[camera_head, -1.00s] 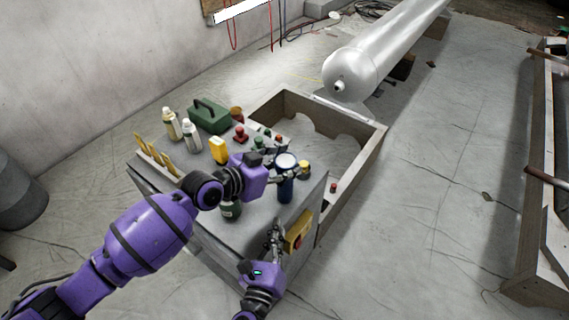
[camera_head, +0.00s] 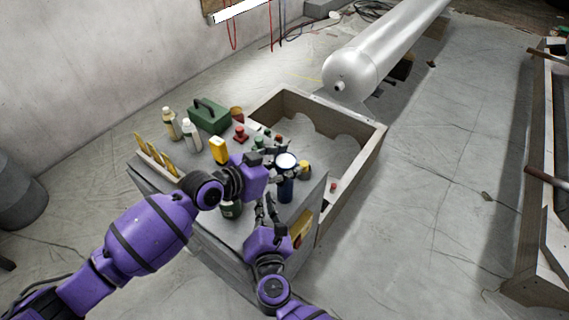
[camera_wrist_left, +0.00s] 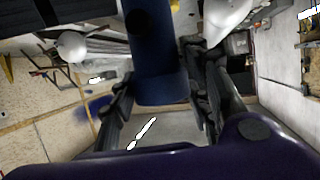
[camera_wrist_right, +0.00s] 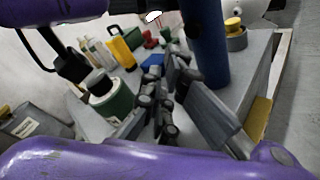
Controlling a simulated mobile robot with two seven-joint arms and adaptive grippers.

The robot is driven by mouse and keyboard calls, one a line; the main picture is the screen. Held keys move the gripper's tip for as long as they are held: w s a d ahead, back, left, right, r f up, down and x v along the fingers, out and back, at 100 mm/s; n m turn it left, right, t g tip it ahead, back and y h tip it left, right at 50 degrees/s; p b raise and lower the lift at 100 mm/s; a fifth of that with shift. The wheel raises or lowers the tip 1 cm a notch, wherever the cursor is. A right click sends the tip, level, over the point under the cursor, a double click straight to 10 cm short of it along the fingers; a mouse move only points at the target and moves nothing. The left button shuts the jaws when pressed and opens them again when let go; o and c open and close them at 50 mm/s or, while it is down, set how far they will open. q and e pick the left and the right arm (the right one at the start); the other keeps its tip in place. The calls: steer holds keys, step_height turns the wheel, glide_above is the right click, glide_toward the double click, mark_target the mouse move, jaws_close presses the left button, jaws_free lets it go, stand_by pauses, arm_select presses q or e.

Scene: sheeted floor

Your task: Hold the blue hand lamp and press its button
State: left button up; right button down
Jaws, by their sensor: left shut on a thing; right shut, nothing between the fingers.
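The blue hand lamp (camera_head: 286,190) stands upright over the right part of the grey bench, its pale round head facing up. My left gripper (camera_head: 276,174) is shut on its upper body. In the left wrist view the dark blue lamp body (camera_wrist_left: 158,70) passes between the fingers (camera_wrist_left: 160,98). My right gripper (camera_head: 268,207) is shut and empty, below and left of the lamp. In the right wrist view its fingertips (camera_wrist_right: 168,82) are left of the blue lamp body (camera_wrist_right: 207,45), apart from it as far as I can tell.
A wooden frame (camera_head: 362,160) stands behind.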

steer(key=shift+w+d, duration=0.7)
steer(key=shift+w, duration=0.25)
stand_by(0.8)
steer(key=shift+w+d, duration=0.25)
steer(key=shift+w, duration=0.2)
stand_by(0.4)
steer(key=shift+s+a, duration=0.25)
steer(key=shift+s, duration=0.2)
steer(key=shift+s+a, duration=0.6)
steer(key=shift+s, duration=0.2)
steer(key=shift+s+a, duration=0.55)
steer(key=shift+s, duration=0.3)
steer(key=shift+s+a, duration=0.6)
steer(key=shift+s, duration=0.2)
